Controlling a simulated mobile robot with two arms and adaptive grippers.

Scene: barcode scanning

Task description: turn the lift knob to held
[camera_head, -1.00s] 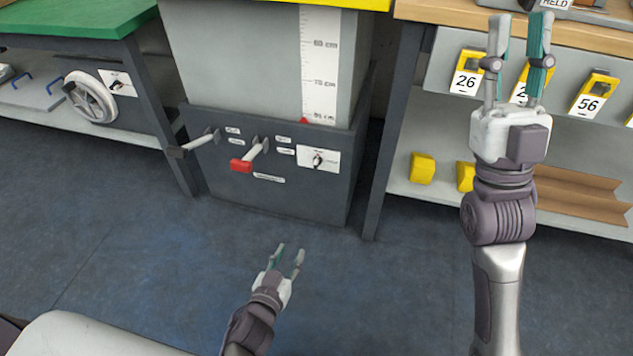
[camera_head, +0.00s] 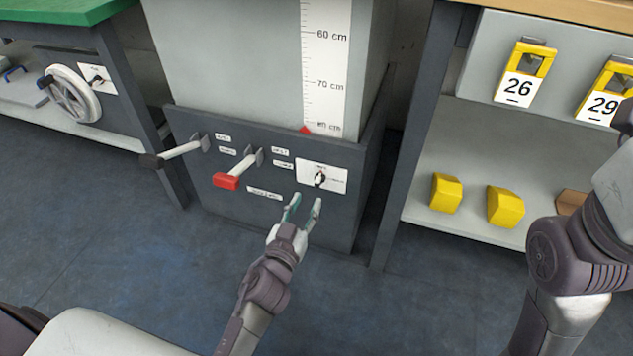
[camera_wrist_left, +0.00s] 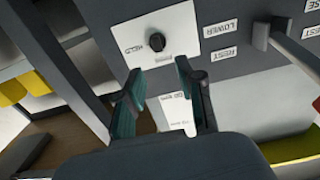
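The lift knob (camera_head: 320,179) is a small dark knob on a white plate (camera_head: 338,173), on the front of the dark grey lift base. In the left wrist view the knob (camera_wrist_left: 156,43) sits just beyond my left fingertips, on a plate marked HELD. My left gripper (camera_head: 304,203) is open, just below and in front of the knob. Its two teal-padded fingers (camera_wrist_left: 155,85) are spread apart with nothing between them, and they do not appear to touch the knob. My right arm (camera_head: 575,250) shows at the right edge, but its fingers are out of the frame.
A red-ended lever (camera_head: 228,181) and a black-ended lever (camera_head: 155,160) stick out left of the knob. A shelf with yellow blocks (camera_head: 446,192) and numbered tags (camera_head: 519,88) stands at the right. A handwheel (camera_head: 75,95) is at the left. The floor in front is clear.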

